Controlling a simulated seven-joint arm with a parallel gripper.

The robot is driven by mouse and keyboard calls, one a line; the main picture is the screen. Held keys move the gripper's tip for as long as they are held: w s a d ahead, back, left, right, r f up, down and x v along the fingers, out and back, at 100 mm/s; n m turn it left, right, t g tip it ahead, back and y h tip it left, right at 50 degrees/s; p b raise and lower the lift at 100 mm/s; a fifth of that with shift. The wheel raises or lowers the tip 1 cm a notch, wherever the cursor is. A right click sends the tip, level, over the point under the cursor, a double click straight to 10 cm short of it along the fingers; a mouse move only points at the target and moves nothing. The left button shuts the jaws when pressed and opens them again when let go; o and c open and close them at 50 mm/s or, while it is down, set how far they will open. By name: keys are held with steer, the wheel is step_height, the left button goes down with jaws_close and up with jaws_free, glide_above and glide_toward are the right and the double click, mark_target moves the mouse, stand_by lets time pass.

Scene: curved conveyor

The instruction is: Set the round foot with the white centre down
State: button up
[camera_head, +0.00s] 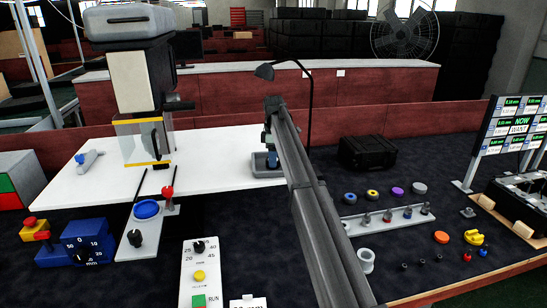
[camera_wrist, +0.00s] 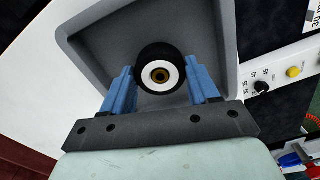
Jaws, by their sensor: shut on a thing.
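The round foot (camera_wrist: 160,74) is black with a white ring and a brass-coloured hole at its middle. In the wrist view it sits between the two blue fingers of my gripper (camera_wrist: 159,78), which is shut on it. Behind it is a grey tray (camera_wrist: 98,42) with sloped walls; I cannot tell whether the foot touches its floor. In the head view my gripper (camera_head: 271,161) is low at the grey tray (camera_head: 258,173) on the white surface's right end. The foot cannot be made out there; my arm covers much of that spot.
A white panel with knobs (camera_head: 200,275) stands in front. Right of my arm are coloured rings (camera_head: 372,194), a grey strip with pegs (camera_head: 388,220), a black case (camera_head: 367,152) and a display board (camera_head: 515,128).

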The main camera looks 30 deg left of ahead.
steer(key=o, duration=1.1)
steer(key=shift+f, duration=0.1)
steer(key=shift+c, duration=0.2)
step_height(320, 180, up, 12)
steer(key=shift+r, duration=0.2)
